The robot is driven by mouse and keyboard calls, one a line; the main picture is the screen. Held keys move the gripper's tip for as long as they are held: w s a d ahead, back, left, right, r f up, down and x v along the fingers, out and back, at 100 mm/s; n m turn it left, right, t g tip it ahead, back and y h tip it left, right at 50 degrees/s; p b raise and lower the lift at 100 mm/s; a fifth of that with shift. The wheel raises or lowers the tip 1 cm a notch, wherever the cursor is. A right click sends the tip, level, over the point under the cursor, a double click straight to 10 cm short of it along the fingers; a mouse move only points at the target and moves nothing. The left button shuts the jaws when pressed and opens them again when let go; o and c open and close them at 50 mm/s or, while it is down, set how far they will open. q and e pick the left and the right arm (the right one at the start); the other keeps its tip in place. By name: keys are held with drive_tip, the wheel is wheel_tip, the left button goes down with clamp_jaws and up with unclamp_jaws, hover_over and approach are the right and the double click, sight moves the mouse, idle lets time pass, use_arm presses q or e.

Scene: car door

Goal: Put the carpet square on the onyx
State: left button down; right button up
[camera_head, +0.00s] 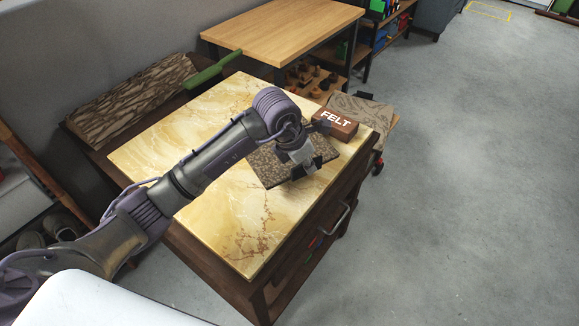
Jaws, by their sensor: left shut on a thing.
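The carpet square (267,164) is brown and speckled. My left gripper (302,174) is shut on its right side. The square is over the right part of the onyx (240,220), a glossy cream and amber slab on top of a dark wooden cabinet. I cannot tell whether the square touches the slab or hangs just above it. My gripper and wrist hide part of the square. My right gripper is not in view.
A brown block labelled FELT (337,122) is at the slab's back right corner, close to my gripper. A patterned grey-brown piece (362,110) lies behind it. A wooden table (285,33) stands behind. The front of the slab is clear.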

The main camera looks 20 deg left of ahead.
use_arm(q)
drive_tip(key=a, duration=0.1)
drive_tip(key=w+a+f, duration=0.2)
drive_tip(key=shift+a+f, duration=0.25)
drive_tip(key=shift+a, duration=0.1)
wheel_tip(320, 180, down, 4)
drive_tip(key=shift+r+p, duration=0.1)
drive_tip(key=shift+p, duration=0.2)
drive_tip(key=shift+f, duration=0.25)
drive_tip(key=c, duration=1.2)
unclamp_jaws()
drive_tip(key=shift+s, duration=0.1)
drive_tip(key=shift+c, duration=0.2)
